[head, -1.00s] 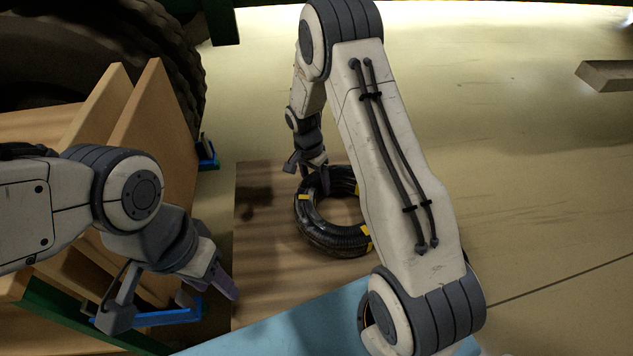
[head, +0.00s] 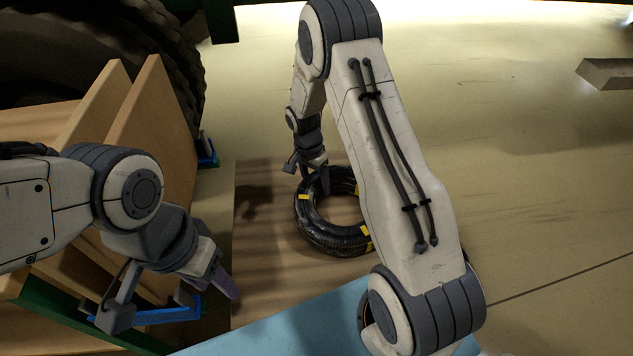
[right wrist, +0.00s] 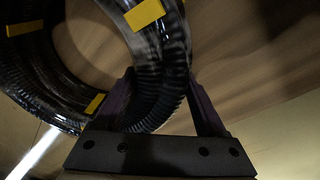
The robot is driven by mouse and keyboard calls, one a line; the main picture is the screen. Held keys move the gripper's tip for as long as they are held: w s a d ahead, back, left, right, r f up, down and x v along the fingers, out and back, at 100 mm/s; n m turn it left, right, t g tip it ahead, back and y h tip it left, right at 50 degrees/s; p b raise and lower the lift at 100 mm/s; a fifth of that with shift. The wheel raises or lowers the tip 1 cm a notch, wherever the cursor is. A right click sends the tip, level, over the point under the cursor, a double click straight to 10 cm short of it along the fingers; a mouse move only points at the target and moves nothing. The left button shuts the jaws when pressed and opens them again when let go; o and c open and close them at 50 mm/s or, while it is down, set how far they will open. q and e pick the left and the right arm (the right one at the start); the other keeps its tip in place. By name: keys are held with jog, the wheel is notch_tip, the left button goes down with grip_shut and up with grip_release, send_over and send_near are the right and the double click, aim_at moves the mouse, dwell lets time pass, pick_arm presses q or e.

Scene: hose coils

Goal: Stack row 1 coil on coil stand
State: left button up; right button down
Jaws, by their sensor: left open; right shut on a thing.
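A black ribbed hose coil (head: 335,240) with yellow tape bands is over a brown wooden board (head: 262,290) in the head view. My right gripper (head: 314,178) is shut on the coil's far-left side. In the right wrist view the coil (right wrist: 160,75) runs between the two fingers of the right gripper (right wrist: 160,100). I cannot tell whether the coil touches the board. My left gripper (head: 185,308) is open and empty at the lower left, beside the wooden panels. I cannot make out a coil stand for certain.
Upright wooden panels (head: 155,140) with blue clips stand at the left, in front of a large tyre (head: 110,40). A light blue surface (head: 300,325) lies at the front. A grey block (head: 606,74) lies at the far right.

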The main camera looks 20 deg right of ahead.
grip_release()
dwell(0.6)
jog(key=shift+w+a+r+p, duration=0.15)
jog(key=shift+a+r+p, duration=0.05)
jog(key=shift+r+p, duration=1.4)
jog(key=shift+w+a+r+p, duration=0.15)
jog(key=shift+r+p, duration=1.05)
jog(key=shift+r, duration=0.7)
notch_tip(320, 180, up, 10)
jog(key=a+p, duration=0.1)
jog(key=shift+w+r, duration=0.15)
jog(key=shift+w, duration=0.15)
